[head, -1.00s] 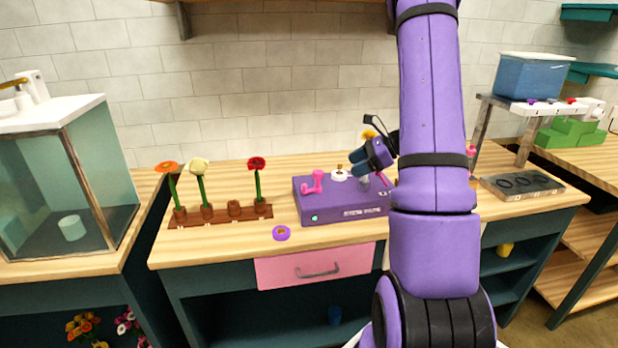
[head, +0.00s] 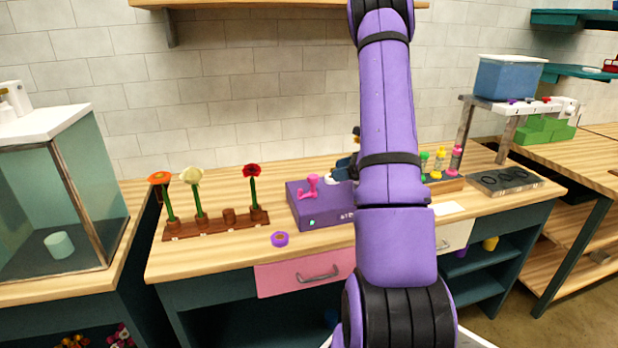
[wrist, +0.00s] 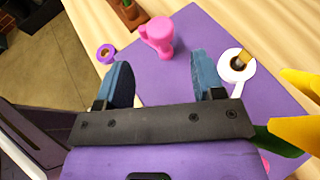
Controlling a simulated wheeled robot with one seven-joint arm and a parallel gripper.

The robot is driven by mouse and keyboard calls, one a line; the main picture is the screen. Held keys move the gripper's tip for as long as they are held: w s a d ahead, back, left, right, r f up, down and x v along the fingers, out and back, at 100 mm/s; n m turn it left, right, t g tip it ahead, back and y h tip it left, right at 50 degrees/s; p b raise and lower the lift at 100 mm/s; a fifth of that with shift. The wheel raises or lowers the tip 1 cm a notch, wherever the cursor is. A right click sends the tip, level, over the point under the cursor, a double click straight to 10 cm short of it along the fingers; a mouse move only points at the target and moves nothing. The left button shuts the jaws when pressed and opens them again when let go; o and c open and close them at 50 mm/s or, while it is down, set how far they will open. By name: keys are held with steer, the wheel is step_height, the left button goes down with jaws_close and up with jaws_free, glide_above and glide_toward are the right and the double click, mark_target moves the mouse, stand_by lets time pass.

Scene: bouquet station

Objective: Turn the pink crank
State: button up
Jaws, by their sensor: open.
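The pink crank (head: 310,187) stands on top of the purple box (head: 312,215), near its left end. In the wrist view the crank (wrist: 160,36) shows ahead of my gripper (wrist: 158,84), between the lines of its two blue fingers but beyond their tips. My gripper is open and nothing is between the fingers. In the head view the gripper (head: 345,165) is mostly hidden behind my arm, above the right part of the box.
A white ring-shaped part (wrist: 237,67) sits on the box right of my fingers, with a yellow flower (wrist: 300,90) close by. A purple tape roll (head: 280,239) lies in front of the box. A flower rack (head: 215,226) stands to the left.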

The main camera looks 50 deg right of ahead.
mark_target(315, 176)
steer(key=x, duration=0.9)
steer(key=shift+w+a+f, duration=0.1)
steer(key=shift+w+a, duration=0.05)
steer(key=shift+w, duration=0.05)
steer(key=shift+c, duration=0.3)
steer(key=c, duration=0.8)
steer(key=shift+m+h, duration=0.3)
steer(key=shift+h, duration=0.1)
steer(key=m+t+h, duration=0.1)
steer(key=m+h, duration=0.3)
steer(key=shift+s+h, duration=0.1)
steer(key=shift+h, duration=0.3)
steer(key=shift+f+m+h, duration=0.1)
steer(key=shift+m+h, duration=1.9)
steer(key=shift+h, duration=0.4)
steer(key=o, duration=0.9)
steer(key=shift+c, duration=0.2)
